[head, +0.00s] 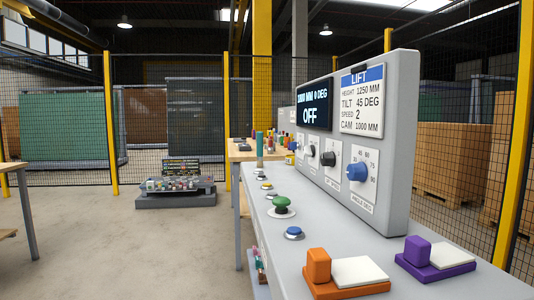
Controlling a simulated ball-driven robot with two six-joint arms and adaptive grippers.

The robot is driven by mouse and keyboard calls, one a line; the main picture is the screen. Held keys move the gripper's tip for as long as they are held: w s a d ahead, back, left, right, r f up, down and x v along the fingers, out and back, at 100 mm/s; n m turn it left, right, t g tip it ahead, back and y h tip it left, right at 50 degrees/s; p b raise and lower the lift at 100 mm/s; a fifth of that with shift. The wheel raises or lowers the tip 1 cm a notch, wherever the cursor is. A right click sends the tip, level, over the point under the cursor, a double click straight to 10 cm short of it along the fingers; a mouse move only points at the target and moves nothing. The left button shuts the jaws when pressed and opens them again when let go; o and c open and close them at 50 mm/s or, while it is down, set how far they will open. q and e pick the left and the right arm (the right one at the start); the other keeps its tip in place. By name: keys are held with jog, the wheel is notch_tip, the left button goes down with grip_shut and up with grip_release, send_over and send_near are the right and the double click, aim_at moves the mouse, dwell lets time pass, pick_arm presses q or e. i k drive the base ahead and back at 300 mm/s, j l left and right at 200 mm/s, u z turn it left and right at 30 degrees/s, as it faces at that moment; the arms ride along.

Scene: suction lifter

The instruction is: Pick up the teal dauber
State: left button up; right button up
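I cannot single out the teal dauber for certain. A teal-green upright cylinder (260,146) shows at the far end of the grey console, and it is too small to tell whether it is a dauber. Several small coloured upright items (280,141) stand in a group on a wooden-topped table (242,154) behind the console. More small coloured items (180,184) sit on a low grey platform (176,200) on the floor; single ones are hard to make out. Neither of my grippers is in view.
The grey console (310,240) fills the right foreground, with an upright panel (403,150) reading OFF and LIFT. On it are a green button (281,202), a blue button (293,232), an orange block (319,264) and a purple block (417,249). The floor at left centre is clear.

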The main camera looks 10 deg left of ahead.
aim_at(259, 135)
jog(key=i+j+z, duration=0.1)
jog(key=z, duration=0.4)
jog(key=i+j+z, duration=0.1)
jog(key=z, duration=0.35)
jog(key=j+z, duration=0.2)
jog(key=z, duration=0.3)
jog(key=i+j, duration=0.05)
